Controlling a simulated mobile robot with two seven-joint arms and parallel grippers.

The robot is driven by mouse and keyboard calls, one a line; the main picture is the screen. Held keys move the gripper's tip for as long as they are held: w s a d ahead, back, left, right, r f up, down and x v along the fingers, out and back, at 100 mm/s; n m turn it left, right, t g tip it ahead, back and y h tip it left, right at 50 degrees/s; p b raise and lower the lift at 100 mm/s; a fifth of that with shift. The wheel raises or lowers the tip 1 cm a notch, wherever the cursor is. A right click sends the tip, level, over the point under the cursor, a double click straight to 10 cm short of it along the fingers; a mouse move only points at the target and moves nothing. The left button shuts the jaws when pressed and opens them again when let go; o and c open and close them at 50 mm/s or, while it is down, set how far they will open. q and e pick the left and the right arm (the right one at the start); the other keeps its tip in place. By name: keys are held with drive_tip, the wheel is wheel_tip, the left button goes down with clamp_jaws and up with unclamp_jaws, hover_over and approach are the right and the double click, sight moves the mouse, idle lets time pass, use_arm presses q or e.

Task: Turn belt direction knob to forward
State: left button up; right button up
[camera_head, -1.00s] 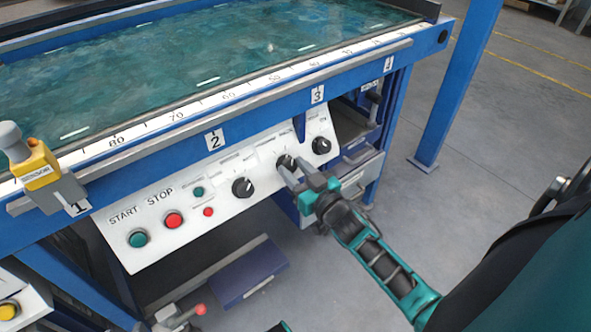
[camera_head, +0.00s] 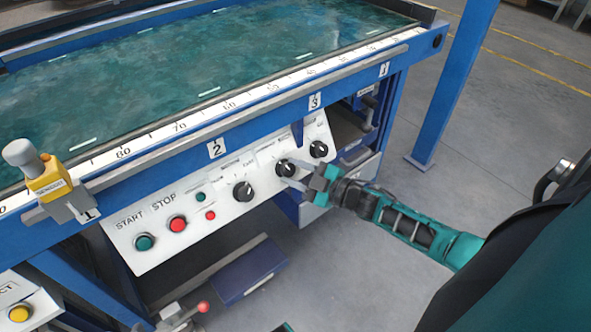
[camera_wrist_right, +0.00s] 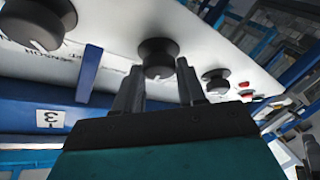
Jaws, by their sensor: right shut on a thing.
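The white control panel (camera_head: 220,212) slopes below the front edge of the belt table. It carries three black knobs in a row. The middle knob (camera_head: 285,168) is between the fingertips of my right gripper (camera_head: 288,176). In the right wrist view the middle knob (camera_wrist_right: 157,57) sits between the two dark fingers of the right gripper (camera_wrist_right: 159,80), which is shut on it. The knob's printed labels are too small to read, so which one sets belt direction cannot be told.
The left knob (camera_head: 243,191) and right knob (camera_head: 318,149) flank the held one closely. A green start button (camera_head: 145,242) and red stop button (camera_head: 177,223) are farther left. The blue table rail (camera_head: 250,128) overhangs the panel. Open floor (camera_head: 365,280) lies in front.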

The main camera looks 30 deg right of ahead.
drive_tip(key=shift+d+r+n+g+y+p, duration=0.15)
drive_tip(key=shift+n+g+y+p, duration=0.35)
drive_tip(key=shift+n, duration=1)
drive_tip(key=shift+g, duration=0.3)
drive_tip(key=o, duration=1)
drive_tip(key=p+v, duration=0.3)
drive_tip(key=v, duration=0.9)
drive_tip(key=shift+s+d, duration=0.25)
drive_tip(key=shift+s, duration=0.1)
